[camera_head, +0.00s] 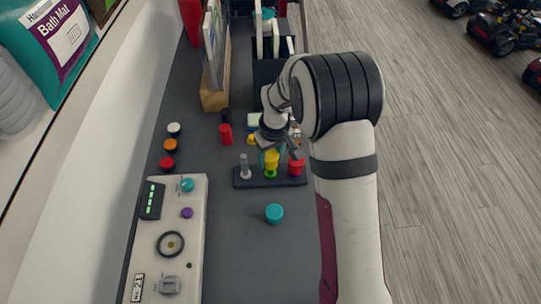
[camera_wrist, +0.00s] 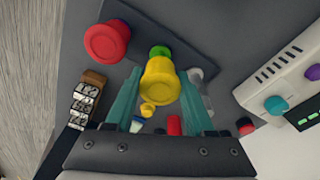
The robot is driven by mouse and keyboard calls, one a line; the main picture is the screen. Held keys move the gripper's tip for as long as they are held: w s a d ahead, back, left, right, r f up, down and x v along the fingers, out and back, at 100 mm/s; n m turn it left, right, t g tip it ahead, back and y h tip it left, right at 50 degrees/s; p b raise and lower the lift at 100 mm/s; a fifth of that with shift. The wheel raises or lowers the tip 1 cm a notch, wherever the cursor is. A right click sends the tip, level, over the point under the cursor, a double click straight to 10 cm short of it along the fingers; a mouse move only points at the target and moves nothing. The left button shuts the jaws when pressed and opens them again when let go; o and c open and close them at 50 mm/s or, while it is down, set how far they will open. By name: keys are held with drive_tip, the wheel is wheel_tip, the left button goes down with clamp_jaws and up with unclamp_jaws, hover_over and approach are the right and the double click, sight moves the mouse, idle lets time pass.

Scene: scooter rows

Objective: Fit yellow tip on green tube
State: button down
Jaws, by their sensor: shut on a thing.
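A dark rack (camera_head: 258,183) stands on the counter with a grey tube (camera_head: 245,168), a green tube (camera_head: 270,174) and a red-topped tube (camera_head: 297,168) in a row. My gripper (camera_head: 271,154) is over the rack's middle, shut on the yellow tip (camera_head: 271,161), which is upright above the green tube. In the wrist view the yellow tip (camera_wrist: 160,82) sits between my teal fingers (camera_wrist: 160,90) and hides most of the green tube (camera_wrist: 159,51). I cannot tell whether the tip is seated on it. The red top (camera_wrist: 106,41) is close beside.
A teal cap (camera_head: 274,213) lies in front of the rack. A grey control panel (camera_head: 170,240) is at the left, with several caps (camera_head: 170,145) behind it. A red bottle (camera_head: 226,133) and a number block (camera_wrist: 87,100) stand behind the rack. The counter's front middle is clear.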

drive_tip(key=shift+f, duration=0.85)
drive_tip(key=shift+c, duration=0.9)
unclamp_jaws()
drive_tip(key=shift+o, duration=0.2)
drive_tip(key=shift+o, duration=0.7)
drive_tip(key=shift+r, duration=3.05)
